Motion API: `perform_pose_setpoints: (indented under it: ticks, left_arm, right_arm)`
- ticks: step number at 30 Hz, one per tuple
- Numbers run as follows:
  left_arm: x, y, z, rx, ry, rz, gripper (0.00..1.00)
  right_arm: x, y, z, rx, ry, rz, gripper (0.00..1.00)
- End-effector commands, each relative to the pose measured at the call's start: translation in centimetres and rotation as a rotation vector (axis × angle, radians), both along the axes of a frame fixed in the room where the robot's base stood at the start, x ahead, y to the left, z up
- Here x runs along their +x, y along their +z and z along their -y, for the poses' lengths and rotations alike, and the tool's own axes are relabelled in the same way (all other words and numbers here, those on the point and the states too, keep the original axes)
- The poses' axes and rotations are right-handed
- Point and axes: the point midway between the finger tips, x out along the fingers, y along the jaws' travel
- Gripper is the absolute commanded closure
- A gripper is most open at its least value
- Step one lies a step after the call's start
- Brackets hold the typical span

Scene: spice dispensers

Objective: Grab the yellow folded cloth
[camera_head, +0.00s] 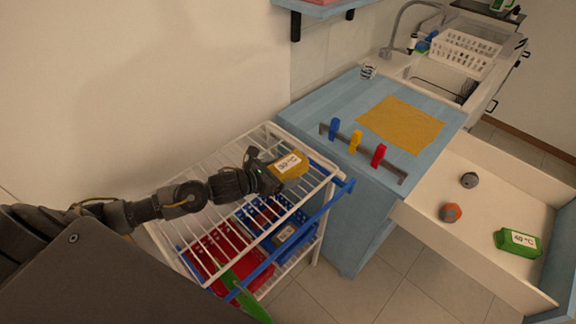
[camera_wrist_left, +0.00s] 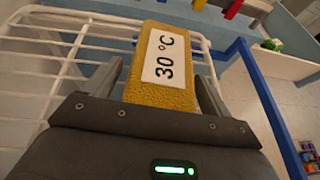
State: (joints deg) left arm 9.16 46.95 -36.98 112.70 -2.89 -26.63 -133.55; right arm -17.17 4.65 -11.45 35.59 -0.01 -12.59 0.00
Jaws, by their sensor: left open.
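The yellow folded cloth (camera_head: 292,168) with a white "30 °C" label lies at the back right of the white wire rack's top shelf. My left gripper (camera_head: 273,172) is right at its near end. In the left wrist view the yellow folded cloth (camera_wrist_left: 160,95) sits between the two fingers of my left gripper (camera_wrist_left: 158,88), which are open on either side of it. Its near end is hidden by the gripper body. My right gripper is not in view.
The white wire rack (camera_head: 225,158) has a blue bar at its right edge. Red and blue items lie on lower levels. A flat yellow cloth (camera_head: 400,122) lies on the blue counter (camera_head: 340,103), behind coloured clips. An open drawer (camera_head: 480,225) at right holds a green "40 °C" bundle (camera_head: 517,241).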

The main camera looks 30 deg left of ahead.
Motion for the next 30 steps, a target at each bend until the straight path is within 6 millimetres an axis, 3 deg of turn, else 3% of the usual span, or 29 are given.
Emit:
perform_pose_setpoints:
  ticks: [6,18,30]
  left_arm:
    - [0.0,-0.1,0.0,0.000,0.000,0.000,0.18]
    - [0.0,0.0,0.0,0.000,0.001,0.001,0.67]
    - [0.1,0.9,0.0,-0.001,0.000,0.004,0.67]
  right_arm:
    - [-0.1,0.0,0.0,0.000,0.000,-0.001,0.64]
    - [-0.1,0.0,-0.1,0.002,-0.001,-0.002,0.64]
    - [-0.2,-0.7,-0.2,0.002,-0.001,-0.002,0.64]
